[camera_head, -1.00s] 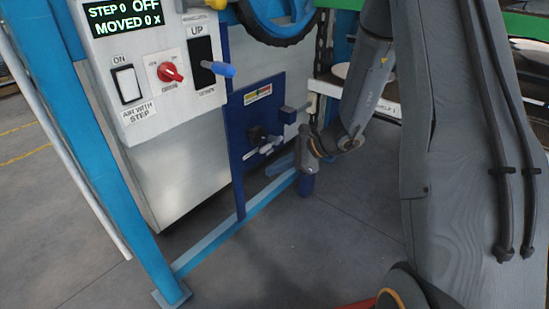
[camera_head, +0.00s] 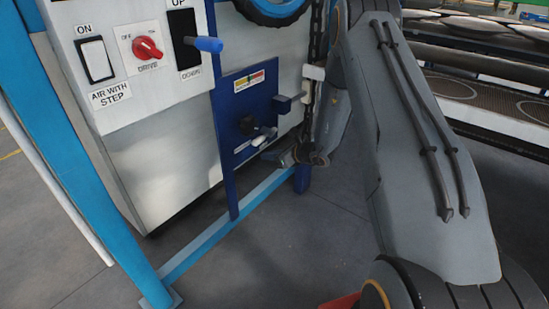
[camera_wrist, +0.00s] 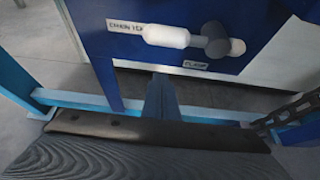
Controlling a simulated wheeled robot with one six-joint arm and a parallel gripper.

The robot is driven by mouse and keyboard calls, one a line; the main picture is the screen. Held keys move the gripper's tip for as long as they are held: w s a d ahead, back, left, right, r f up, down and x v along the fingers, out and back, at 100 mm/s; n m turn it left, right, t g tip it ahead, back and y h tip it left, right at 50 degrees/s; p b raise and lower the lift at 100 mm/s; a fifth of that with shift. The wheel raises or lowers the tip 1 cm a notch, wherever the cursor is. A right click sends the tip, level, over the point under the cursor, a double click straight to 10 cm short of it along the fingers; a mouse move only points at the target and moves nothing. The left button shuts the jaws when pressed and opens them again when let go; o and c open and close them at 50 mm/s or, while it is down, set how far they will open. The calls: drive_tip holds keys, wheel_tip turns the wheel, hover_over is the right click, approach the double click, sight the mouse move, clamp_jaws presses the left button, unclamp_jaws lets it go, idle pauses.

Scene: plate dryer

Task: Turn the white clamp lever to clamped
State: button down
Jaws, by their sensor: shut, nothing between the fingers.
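The white clamp lever (camera_wrist: 165,36) shows large at the top of the wrist view. It lies nearly level, its handle pointing left from a grey pivot (camera_wrist: 216,40). A label that seems to begin "CHAIN" (camera_wrist: 124,26) is by its left end, and a label reading "CLAMP" (camera_wrist: 195,64) is below the pivot. In the head view the lever (camera_head: 260,140) is small, low on the blue panel (camera_head: 228,112). My gripper (camera_wrist: 163,84) is shut and empty, below the lever in the wrist view and apart from it. In the head view its tips are hard to make out.
A grey block (camera_head: 284,104) juts from the panel above the lever. A blue floor rail (camera_head: 215,232) runs below the panel. The white control box (camera_head: 130,60) with a red knob (camera_head: 147,48) and blue-handled lever (camera_head: 208,45) is upper left. Racks stand at right.

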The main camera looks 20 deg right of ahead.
drive_tip(key=r, duration=0.1)
drive_tip(key=w+a+r, duration=0.1)
drive_tip(key=r, duration=0.1)
drive_tip(key=shift+w+a+r, duration=0.1)
drive_tip(key=shift+w+r, duration=0.1)
